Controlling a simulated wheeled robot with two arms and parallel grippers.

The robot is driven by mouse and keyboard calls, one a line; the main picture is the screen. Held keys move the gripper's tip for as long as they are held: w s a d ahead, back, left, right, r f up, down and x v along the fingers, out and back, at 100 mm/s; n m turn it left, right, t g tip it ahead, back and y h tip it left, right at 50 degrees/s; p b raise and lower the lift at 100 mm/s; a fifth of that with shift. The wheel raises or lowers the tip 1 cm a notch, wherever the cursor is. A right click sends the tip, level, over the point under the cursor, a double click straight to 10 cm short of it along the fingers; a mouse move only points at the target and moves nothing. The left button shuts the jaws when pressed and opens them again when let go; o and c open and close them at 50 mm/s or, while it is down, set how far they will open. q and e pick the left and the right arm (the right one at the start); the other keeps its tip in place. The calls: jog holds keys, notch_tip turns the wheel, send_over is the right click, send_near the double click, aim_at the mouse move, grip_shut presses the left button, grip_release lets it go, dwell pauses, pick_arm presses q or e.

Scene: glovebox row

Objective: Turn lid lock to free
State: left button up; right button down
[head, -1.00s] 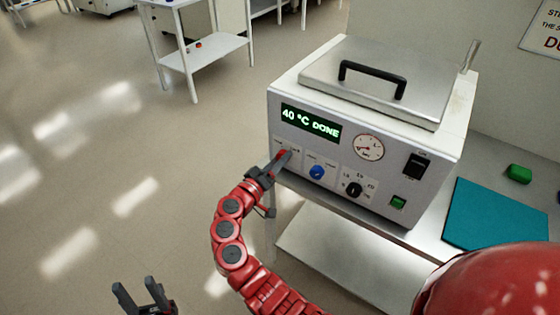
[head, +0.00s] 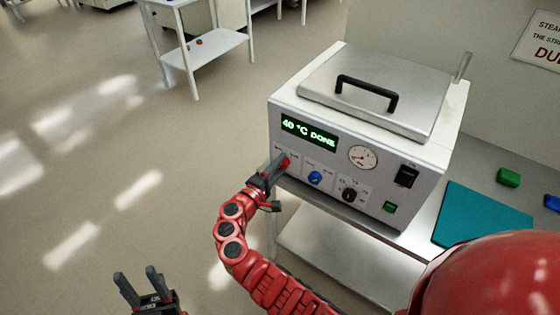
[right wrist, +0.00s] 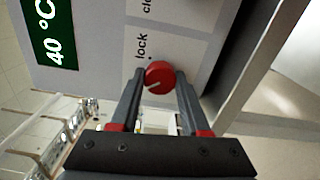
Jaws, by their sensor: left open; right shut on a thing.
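The red lid lock knob (right wrist: 159,75) sits on the front panel of a white lidded machine (head: 330,185), left of its blue knob. In the right wrist view a white pointer line crosses its face, and a "lock" label with a dot is beside it. A "free" label is not readable. My right gripper (head: 279,165) is at the knob; in the right wrist view its two fingers (right wrist: 160,88) are on either side of the knob, shut on it. My left gripper (head: 138,274) is open and empty, low at the left, away from the machine.
The machine has a metal lid with a black handle (head: 366,86), a display (head: 309,132) reading "40 °C DONE", a gauge (head: 362,157), a blue knob (head: 315,178) and a black dial (head: 349,195). A teal mat (head: 485,215) and green block (head: 508,177) lie to the right.

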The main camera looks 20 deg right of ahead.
jog(key=shift+n+p, duration=0.5)
jog(key=shift+n, duration=0.3)
jog(key=shift+c, duration=1.9)
grip_release()
jog(key=shift+a, duration=0.1)
